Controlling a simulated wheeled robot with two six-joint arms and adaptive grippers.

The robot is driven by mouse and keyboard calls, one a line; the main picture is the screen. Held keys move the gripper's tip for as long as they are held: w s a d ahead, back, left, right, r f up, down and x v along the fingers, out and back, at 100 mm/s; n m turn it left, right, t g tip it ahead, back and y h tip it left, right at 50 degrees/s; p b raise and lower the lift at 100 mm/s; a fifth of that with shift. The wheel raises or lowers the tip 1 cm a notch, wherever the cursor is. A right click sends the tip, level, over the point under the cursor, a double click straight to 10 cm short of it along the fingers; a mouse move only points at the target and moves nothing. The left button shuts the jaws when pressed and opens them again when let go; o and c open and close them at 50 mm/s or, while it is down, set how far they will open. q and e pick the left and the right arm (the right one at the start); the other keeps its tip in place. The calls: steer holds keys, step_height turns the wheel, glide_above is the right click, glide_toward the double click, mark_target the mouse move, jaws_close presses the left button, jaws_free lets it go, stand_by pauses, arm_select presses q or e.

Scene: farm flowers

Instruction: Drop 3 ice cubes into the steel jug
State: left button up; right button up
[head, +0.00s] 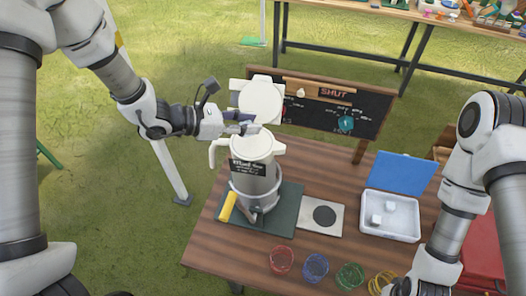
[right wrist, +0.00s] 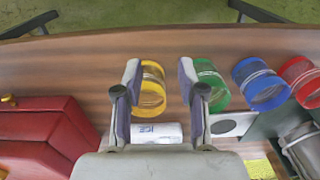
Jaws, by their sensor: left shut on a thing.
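The steel jug (head: 254,185) stands upright on a dark green mat (head: 285,215), with a dark label, a white collar and a white handle. A round white lid (head: 260,101) shows raised behind its top. My left gripper (head: 246,124) is just above the collar, shut on a small white piece that looks like an ice cube (head: 253,128). The jug's inside is hard to make out. Two ice cubes (head: 390,206) (head: 376,219) lie in the open white ice box (head: 391,232). My right gripper (right wrist: 158,88) is open and empty above the table.
The ice box's blue lid (head: 402,173) stands open. A chalkboard (head: 335,108) stands behind. A red case (right wrist: 40,133) is at the side.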

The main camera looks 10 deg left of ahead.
mark_target(245, 136)
arm_select(q)
steer(key=f, duration=0.1)
steer(key=f+b, duration=0.1)
steer(key=a+f, duration=0.1)
steer(key=shift+s+f, duration=0.4)
steer(key=shift+w+d+f+b, duration=0.1)
steer(key=shift+d+f+b, duration=0.15)
steer(key=shift+f+b, duration=0.05)
steer(key=shift+w+d+f, duration=0.1)
steer(key=shift+w+d, duration=0.1)
arm_select(e)
steer(key=shift+f, duration=0.95)
steer(key=shift+s+a, duration=0.1)
arm_select(q)
steer(key=o, duration=1)
steer(key=shift+s+a, duration=0.25)
steer(key=shift+o, duration=0.2)
arm_select(e)
steer(key=shift+s+a+r, duration=0.1)
arm_select(q)
steer(key=shift+w+d, duration=0.1)
steer(key=shift+w, duration=0.05)
